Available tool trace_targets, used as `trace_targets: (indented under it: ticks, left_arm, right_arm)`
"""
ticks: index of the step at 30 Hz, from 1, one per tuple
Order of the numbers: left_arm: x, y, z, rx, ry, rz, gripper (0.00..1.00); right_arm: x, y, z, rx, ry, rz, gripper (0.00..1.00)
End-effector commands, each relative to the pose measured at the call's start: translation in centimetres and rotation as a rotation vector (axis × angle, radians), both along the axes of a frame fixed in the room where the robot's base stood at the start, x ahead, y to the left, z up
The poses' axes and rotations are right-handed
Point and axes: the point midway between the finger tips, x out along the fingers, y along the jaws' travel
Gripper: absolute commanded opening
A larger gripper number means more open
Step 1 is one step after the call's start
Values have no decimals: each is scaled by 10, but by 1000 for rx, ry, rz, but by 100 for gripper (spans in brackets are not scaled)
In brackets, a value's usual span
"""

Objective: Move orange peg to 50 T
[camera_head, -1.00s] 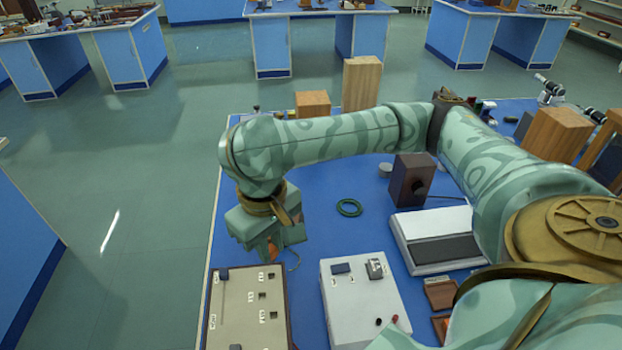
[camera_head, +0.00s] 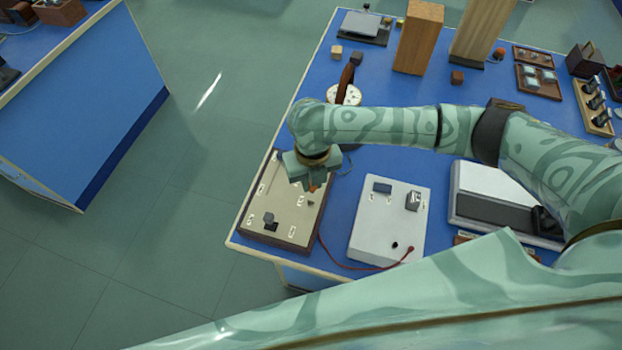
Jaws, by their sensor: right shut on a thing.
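My right gripper (camera_head: 311,184) hangs over the upper right part of a beige panel (camera_head: 292,222) with a dark wooden rim. It is shut on the orange peg (camera_head: 314,188), of which only a small orange patch shows below the jaws. I cannot tell whether the peg's tip touches the panel or is in a hole. The panel carries small white labels too small to read here, so I cannot tell which one is 50 T. My left gripper is not in view.
A light grey box (camera_head: 390,222) with knobs stands to the right of the panel, with a red cable (camera_head: 345,266) between them. A white and dark instrument (camera_head: 500,205) lies further right. Tall wooden blocks (camera_head: 418,38) stand at the back. The bench's left edge is close to the panel.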

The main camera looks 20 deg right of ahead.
Motion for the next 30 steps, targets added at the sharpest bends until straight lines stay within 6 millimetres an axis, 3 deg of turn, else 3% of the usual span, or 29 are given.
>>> trace_targets:
  ticks: [6,30]
  left_arm:
    - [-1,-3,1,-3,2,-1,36]
    - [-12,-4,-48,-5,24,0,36]
  right_arm:
    - [-1,4,-9,-3,-1,158,0]
    - [-1,4,-51,-3,-2,159,0]
